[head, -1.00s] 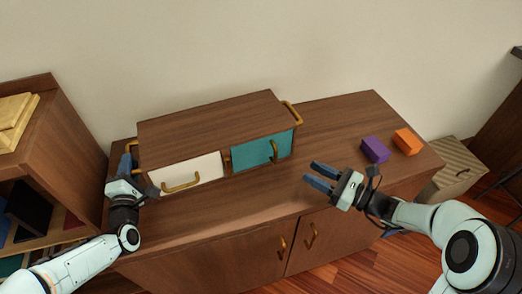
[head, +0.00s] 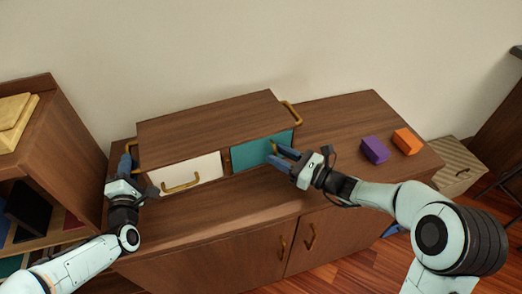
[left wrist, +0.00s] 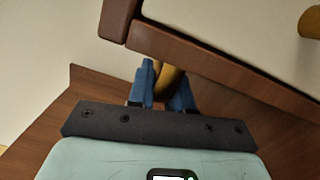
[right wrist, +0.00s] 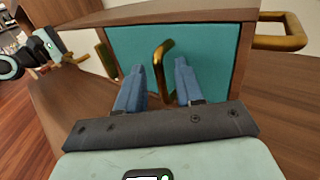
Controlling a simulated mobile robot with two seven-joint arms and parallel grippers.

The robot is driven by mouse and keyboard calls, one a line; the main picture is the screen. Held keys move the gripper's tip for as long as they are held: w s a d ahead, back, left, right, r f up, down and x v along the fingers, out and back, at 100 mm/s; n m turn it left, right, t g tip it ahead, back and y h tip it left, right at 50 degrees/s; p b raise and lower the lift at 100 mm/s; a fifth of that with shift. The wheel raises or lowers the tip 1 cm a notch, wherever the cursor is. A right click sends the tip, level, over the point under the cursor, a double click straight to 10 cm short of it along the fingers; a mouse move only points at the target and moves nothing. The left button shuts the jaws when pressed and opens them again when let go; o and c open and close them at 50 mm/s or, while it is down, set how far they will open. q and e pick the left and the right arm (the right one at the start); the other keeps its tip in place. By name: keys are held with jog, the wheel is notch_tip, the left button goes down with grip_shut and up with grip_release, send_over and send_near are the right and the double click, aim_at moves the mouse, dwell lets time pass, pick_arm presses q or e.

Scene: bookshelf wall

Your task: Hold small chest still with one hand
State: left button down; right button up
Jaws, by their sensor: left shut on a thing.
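The small wooden chest (head: 205,118) sits on the cabinet with a white drawer (head: 190,174) on the left and a teal drawer (head: 245,154) on the right; both look closed. My left gripper (head: 128,160) is at the chest's left end, shut on its brass side handle, which shows between the blue fingers in the left wrist view (left wrist: 168,82). My right gripper (head: 277,154) is open in front of the teal drawer. In the right wrist view its fingers stand either side of the brass drawer handle (right wrist: 158,62), apart from it.
A purple block (head: 375,150) and an orange block (head: 407,141) lie on the right of the cabinet top (head: 345,120). A bookshelf (head: 60,135) stands close on the left. A striped box (head: 455,176) is on the floor at right. The cabinet top between chest and blocks is clear.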

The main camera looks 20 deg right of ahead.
grip_shut()
jog(key=shift+s, duration=0.15)
dwell(0.4)
jog(key=shift+s+d+f, duration=0.1)
jog(key=shift+s, duration=0.5)
jog(key=shift+o, duration=0.7)
grip_release()
jog(key=shift+d, duration=0.1)
jog(key=v, duration=1.2)
jog(key=shift+s, duration=0.1)
